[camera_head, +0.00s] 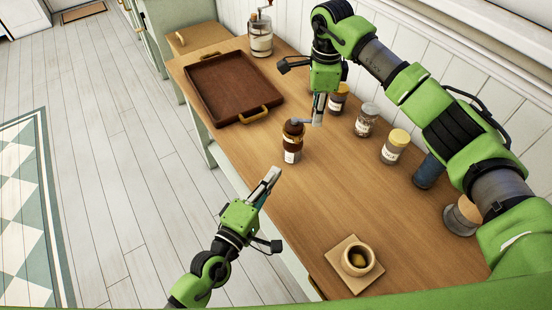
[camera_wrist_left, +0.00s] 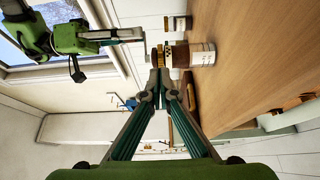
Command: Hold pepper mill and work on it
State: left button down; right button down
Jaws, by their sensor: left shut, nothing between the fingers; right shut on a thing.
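The pepper mill (camera_head: 292,142) is brown with a pale label and stands upright on the wooden counter. A grey crank (camera_head: 301,121) sticks out from its top. It also shows in the left wrist view (camera_wrist_left: 200,54), turned sideways by the camera. My right gripper (camera_head: 318,112) comes down from above, just right of the mill's top, shut on the crank's end; the grip itself is small in view. My left gripper (camera_head: 273,173) is shut and empty, in front of the mill and apart from it in the head view. Its closed fingertips (camera_wrist_left: 158,78) also show in the wrist view.
A brown tray (camera_head: 228,84) with brass handles lies at the back left, with a glass grinder (camera_head: 261,38) behind it. Several jars, one with a yellow lid (camera_head: 395,146), line the wall. A small pot (camera_head: 358,258) stands on a board. The counter's middle is clear.

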pick_arm(q)
jog(key=shift+s+a, duration=0.2)
jog(key=shift+s, duration=0.8)
pick_arm(e)
jog(key=c, duration=1.8)
grip_release()
jog(key=shift+c, duration=0.2)
jog(key=shift+r, duration=0.1)
